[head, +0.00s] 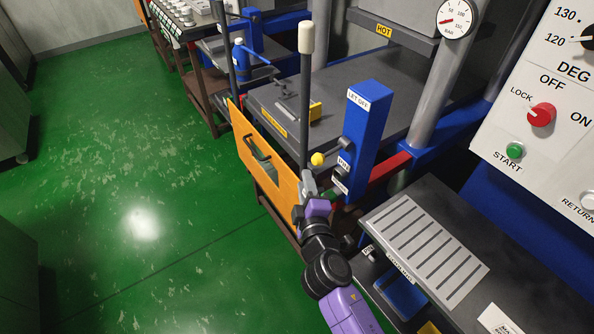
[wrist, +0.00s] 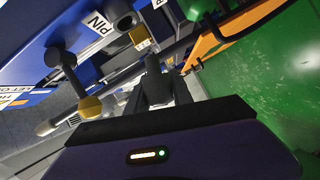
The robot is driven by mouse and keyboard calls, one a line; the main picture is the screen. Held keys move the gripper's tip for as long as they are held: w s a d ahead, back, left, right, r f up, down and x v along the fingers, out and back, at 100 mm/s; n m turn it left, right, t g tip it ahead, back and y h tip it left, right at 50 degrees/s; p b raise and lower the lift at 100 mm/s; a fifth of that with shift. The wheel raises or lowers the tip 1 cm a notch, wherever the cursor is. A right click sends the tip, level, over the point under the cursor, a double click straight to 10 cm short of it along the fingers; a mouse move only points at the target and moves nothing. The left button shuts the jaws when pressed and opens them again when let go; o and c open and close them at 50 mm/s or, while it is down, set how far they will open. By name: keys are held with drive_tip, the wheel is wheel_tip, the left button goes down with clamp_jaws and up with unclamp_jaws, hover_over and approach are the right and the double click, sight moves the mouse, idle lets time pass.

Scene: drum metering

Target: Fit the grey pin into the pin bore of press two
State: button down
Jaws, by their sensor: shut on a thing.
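My gripper (head: 309,187) is low beside the blue post (head: 366,125), near the right end of the orange guard (head: 265,160). It is closed on a small grey piece, which I take for the grey pin; the fingers hide most of it. In the wrist view the dark grey fingers (wrist: 160,86) are close together and point away from the camera. A label reading PIN (wrist: 97,23) shows at the upper left there, apart from the fingertips. I cannot make out the pin bore clearly.
A yellow knob (head: 318,159) sits just above my gripper, and a tall dark lever with a white cap (head: 306,37) rises close by. The press bed (head: 350,110) lies behind. A slotted grey tray (head: 425,245) is at the right. Green floor at the left is clear.

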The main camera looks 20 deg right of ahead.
drive_tip(key=n, duration=0.1)
drive_tip(key=a+n+t, duration=0.1)
drive_tip(key=a+n+y, duration=0.1)
drive_tip(key=shift+w+f+n+t, duration=0.2)
drive_tip(key=shift+f+n+t, duration=0.1)
drive_tip(key=shift+n, duration=0.1)
drive_tip(key=shift+a, duration=0.1)
drive_tip(key=shift+w+d+r, duration=0.1)
drive_tip(key=shift+w+d, duration=0.2)
drive_tip(key=shift+d, duration=0.6)
drive_tip(key=shift+w+d+f, duration=0.1)
drive_tip(key=shift+w+d, duration=0.15)
drive_tip(key=shift+d, duration=0.7)
drive_tip(key=shift+w+d+r, duration=0.1)
drive_tip(key=shift+w+d, duration=0.2)
drive_tip(key=shift+d, duration=0.6)
drive_tip(key=shift+w+d, duration=0.3)
drive_tip(key=shift+d, duration=0.6)
drive_tip(key=shift+w+d, duration=0.25)
drive_tip(key=shift+d, duration=0.6)
idle(0.4)
drive_tip(key=c, duration=1)
unclamp_jaws()
drive_tip(key=shift+c, duration=0.2)
drive_tip(key=shift+s, duration=0.1)
drive_tip(key=s, duration=0.7)
drive_tip(key=shift+s+a, duration=0.3)
drive_tip(key=shift+a, duration=0.05)
